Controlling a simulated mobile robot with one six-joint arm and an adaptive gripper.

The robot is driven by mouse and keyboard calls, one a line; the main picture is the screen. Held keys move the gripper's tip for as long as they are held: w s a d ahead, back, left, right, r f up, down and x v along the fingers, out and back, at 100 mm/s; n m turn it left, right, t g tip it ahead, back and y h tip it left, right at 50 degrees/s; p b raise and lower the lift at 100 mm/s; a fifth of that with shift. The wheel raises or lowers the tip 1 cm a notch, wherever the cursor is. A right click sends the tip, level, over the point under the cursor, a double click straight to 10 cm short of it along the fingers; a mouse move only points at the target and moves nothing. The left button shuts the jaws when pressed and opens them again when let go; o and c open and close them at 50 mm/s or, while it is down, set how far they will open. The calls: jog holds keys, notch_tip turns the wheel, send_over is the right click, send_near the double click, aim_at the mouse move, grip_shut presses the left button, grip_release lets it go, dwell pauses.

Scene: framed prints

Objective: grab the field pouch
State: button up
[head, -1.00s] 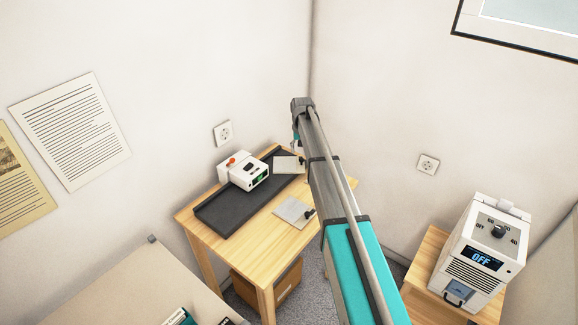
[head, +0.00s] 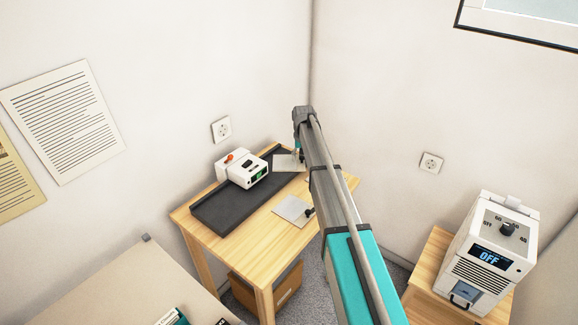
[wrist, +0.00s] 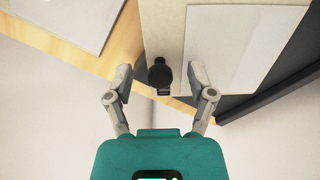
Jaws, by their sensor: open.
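Two flat pale pieces with small black clips or knobs show on the table; I cannot tell from their looks which is the field pouch. One pale piece (head: 286,163) lies at the far end of the dark tray, partly hidden by my arm. My gripper (wrist: 160,78) is open at the far piece's edge. Its black knob (wrist: 160,74) stands between the fingers with gaps on both sides. The far piece (wrist: 230,45) fills the upper right of the wrist view.
Walls stand close behind the table. A brown box (head: 289,287) is below the table.

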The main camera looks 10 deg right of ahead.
dwell(0.5)
grip_shut()
